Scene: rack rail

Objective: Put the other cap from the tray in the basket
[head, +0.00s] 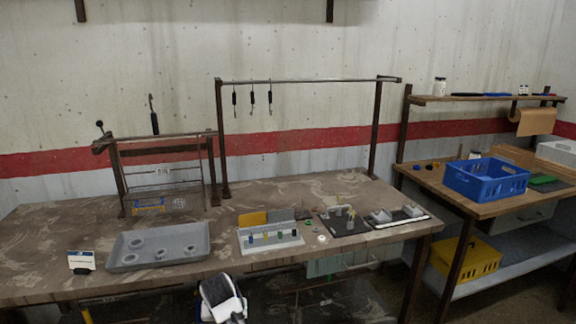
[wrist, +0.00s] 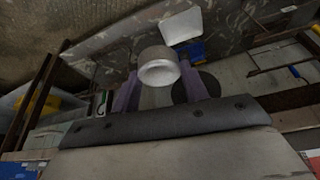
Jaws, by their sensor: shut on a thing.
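My gripper (wrist: 157,78) is shut on a pale grey, round, hollow cap (wrist: 158,66), with a purple finger on either side of it in the wrist view. In the head view a white and black part of my arm shows at the bottom centre, in front of the table edge; the held cap cannot be made out there. The grey tray (head: 118,262) lies at the left of the table, with several ring-like round shapes in it; I cannot tell whether these are caps or recesses. A blue basket (head: 486,188) stands on the right-hand bench.
A wire rack (head: 165,183) stands behind the tray, and a tall rail frame (head: 300,80) with hanging hooks stands at the middle. A block with coloured pegs (head: 272,242) and dark boards lie right of centre. A yellow crate (head: 470,258) sits under the right bench.

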